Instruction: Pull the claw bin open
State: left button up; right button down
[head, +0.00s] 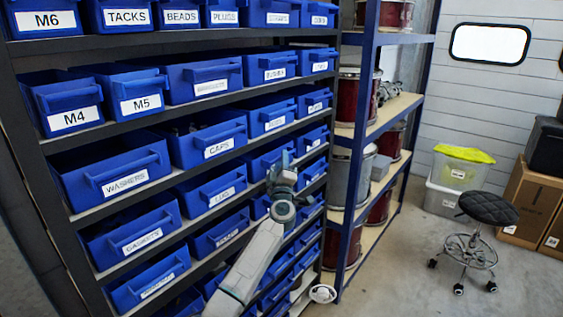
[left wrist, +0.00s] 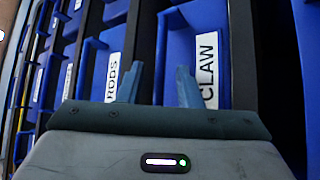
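The claw bin (left wrist: 228,50) is blue with a white CLAW label (left wrist: 208,72) and shows at the right of the left wrist view. I cannot make out its label in the head view, nor tell how far out it sits. My left gripper (head: 284,168) is in front of the bins at the right part of the rack. The right finger overlaps the claw bin's front beside the label; contact cannot be told. My right gripper is not in view.
A blue bin labelled RODS (left wrist: 98,65) neighbours the claw bin across a dark shelf edge (left wrist: 145,45). The rack (head: 130,116) holds rows of blue bins. A shelf unit with drums (head: 357,100) stands right of it. A black stool (head: 487,208) stands on open floor (head: 410,270).

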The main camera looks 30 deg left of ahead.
pick_arm(q)
jog(key=shift+w+a, duration=0.1)
grip_shut()
jog(key=s+d+p, duration=0.1)
jog(key=d+p, duration=0.4)
jog(key=d, duration=1.3)
jog(key=shift+s, duration=0.25)
